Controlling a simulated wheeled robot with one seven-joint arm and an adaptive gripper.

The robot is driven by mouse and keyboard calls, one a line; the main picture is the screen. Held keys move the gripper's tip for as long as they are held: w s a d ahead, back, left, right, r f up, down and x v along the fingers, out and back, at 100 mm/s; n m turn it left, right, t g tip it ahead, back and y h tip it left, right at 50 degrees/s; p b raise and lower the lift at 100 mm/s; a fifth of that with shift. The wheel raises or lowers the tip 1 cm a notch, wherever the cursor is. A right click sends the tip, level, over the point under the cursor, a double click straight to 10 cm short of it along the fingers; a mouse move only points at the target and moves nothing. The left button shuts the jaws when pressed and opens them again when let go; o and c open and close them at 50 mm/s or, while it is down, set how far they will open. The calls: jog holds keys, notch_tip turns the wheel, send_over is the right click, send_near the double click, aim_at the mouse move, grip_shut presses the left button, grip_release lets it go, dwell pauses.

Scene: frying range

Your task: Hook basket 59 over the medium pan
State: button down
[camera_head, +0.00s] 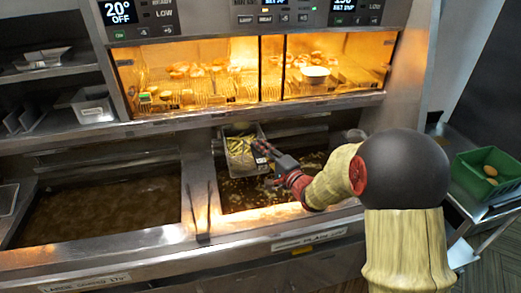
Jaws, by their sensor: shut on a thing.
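A wire fry basket (241,151) with yellowish food in it shows at the back of the right-hand fryer pan (245,195), which I take as the medium pan. Its number cannot be read from here. My gripper (268,152) is shut on the basket's near right side, where its handle seems to be. The basket is over the pan's back left part, near the back wall. I cannot tell whether it touches the pan's rim or hangs free. Dark oil fills the pan below. My arm hides the pan's right side.
A larger oil pan (100,211) lies to the left, past a steel divider (197,190) with two dark rods. A lit food warmer (255,72) is above. A grey container (93,104) stands on the left shelf. A green crate (485,175) sits on a right-hand cart.

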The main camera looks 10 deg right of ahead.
jog(key=shift+f, duration=0.55)
dwell(0.4)
jog(key=c, duration=1.6)
grip_release()
jog(key=shift+f, duration=0.1)
